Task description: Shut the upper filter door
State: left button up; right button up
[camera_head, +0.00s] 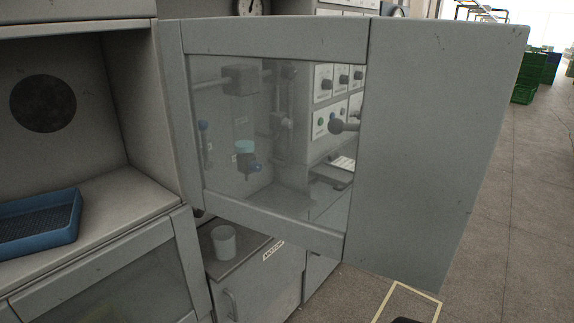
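The upper filter door (430,150) is a large grey door with a framed glass window (235,160). It stands open, swung out from the right edge of the cabinet (145,110), and fills the middle of the head view. The upper compartment to its left is open, with a dark round disc (43,104) on its back wall. A dark round knob (343,126) shows at the window's right edge; I cannot tell whether it belongs to the door.
A blue tray (38,222) sits on the compartment floor. Below is a closed-looking lower windowed door (110,285). Behind the open door are a white cup (223,242) on a grey cabinet and control panels (338,85). Floor at right is clear; green crates (524,92) stand far off.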

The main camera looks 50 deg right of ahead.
aim_at(436, 95)
jog(key=k+l+u, duration=0.2)
jog(key=l, duration=0.3)
jog(key=k+l+u, duration=0.15)
jog(key=k+l, duration=0.15)
jog(key=l, duration=0.2)
jog(key=k+l+u, duration=0.2)
jog(key=l, duration=0.25)
jog(key=k+l+u, duration=0.15)
jog(key=k+l, duration=0.2)
jog(key=l+u, duration=0.25)
jog(key=l, duration=1.2)
jog(key=i, duration=0.05)
